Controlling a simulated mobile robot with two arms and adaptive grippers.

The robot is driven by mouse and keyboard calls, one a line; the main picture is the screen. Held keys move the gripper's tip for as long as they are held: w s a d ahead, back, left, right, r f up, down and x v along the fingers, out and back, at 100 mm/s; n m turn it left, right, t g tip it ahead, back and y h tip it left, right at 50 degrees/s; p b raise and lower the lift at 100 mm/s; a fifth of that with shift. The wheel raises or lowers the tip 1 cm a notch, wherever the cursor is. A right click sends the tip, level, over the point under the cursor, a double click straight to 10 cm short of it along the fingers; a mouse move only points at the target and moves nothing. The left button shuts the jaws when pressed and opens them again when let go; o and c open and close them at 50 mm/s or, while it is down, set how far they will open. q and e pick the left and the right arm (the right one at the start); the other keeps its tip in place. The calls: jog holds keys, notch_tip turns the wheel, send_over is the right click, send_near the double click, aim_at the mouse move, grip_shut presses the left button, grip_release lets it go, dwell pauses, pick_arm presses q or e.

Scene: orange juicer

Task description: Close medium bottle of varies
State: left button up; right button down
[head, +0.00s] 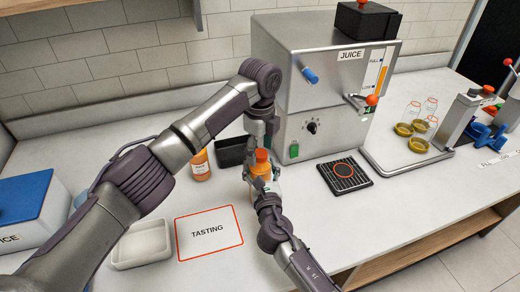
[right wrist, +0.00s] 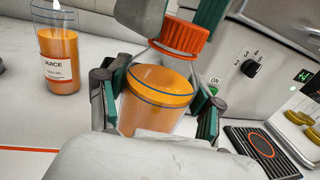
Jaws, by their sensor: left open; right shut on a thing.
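A juice bottle (head: 258,188) with orange juice stands nearly upright between the fingers of my right gripper (head: 262,183). The bottle also shows in the right wrist view (right wrist: 155,90), with fingers on both sides. My right gripper is shut on it. An orange screw cap (right wrist: 182,38) is at the bottle's top, and it shows in the head view (head: 262,156). I cannot tell whether the cap is seated. My left gripper (head: 261,140) points down just above the cap and is open, with its fingers close beside the cap.
Another filled juice bottle (head: 200,165) stands left of the pair. A dark bin (head: 231,152) is behind. The juicer (head: 320,85) stands close behind right, with a drip mat (head: 345,177) in front. A white tray (head: 142,244) and TASTING mat (head: 208,243) lie front left.

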pick_arm(q)
notch_tip(320, 180, up, 12)
dwell(0.6)
pick_arm(e)
jog(key=shift+c, duration=0.5)
grip_release()
jog(key=shift+s, duration=0.1)
jog(key=s+d, duration=0.2)
jog(key=s, duration=0.9)
jog(key=shift+s, duration=0.35)
pick_arm(q)
jog(key=shift+f, duration=0.1)
pick_arm(e)
jog(key=shift+f, duration=0.1)
